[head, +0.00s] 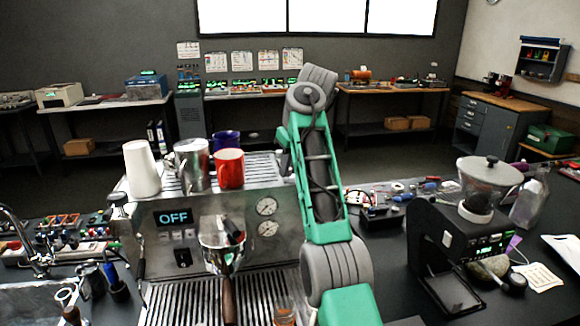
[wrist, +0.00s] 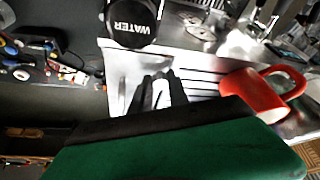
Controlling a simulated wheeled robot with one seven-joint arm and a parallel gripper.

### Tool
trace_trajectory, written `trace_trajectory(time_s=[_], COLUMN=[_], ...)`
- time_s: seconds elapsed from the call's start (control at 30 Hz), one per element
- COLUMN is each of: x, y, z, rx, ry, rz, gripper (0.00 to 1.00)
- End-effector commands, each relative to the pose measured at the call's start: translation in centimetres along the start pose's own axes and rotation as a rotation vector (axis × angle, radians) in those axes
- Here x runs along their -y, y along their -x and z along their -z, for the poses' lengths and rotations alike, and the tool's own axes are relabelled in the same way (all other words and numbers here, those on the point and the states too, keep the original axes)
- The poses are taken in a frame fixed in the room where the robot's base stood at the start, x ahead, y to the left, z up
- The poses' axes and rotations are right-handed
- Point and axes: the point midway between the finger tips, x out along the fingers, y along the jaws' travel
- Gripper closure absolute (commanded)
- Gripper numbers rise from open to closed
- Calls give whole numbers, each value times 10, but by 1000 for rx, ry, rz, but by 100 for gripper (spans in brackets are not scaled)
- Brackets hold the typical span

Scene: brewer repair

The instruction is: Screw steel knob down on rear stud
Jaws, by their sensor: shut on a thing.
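In the wrist view the two dark fingers of my gripper (wrist: 158,92) are close together, low over a bright metal panel (wrist: 118,75) on the machine's top. They are shut on a small pale metal piece, which I take to be the steel knob; the fingers hide most of it. The rear stud is not visible, so I cannot tell how the knob sits on it. In the head view my arm rises in front of the espresso machine (head: 185,270), and my gripper is hidden from that camera.
A black cap marked WATER (wrist: 130,22) is close to the fingers, and a red mug (wrist: 250,95) lies to their right. The mug (head: 229,170) stands on the machine with a steel pitcher (head: 190,165) and white cups (head: 141,168). A grinder (head: 440,240) stands to the right.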

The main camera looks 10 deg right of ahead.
Motion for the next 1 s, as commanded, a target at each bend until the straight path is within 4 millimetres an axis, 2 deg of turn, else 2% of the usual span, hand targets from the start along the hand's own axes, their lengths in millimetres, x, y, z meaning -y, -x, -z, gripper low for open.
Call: trace_trajectory(time_s=[0.1,0.6,0.77,1.0], x=[0,0,2,4], y=[0,-1,-2,5], z=[0,0,-1,2], rx=[0,-1,-3,2], ry=[0,-12,-96,-312], rz=[0,-6,-42,-130], gripper=[100,100,100,100])
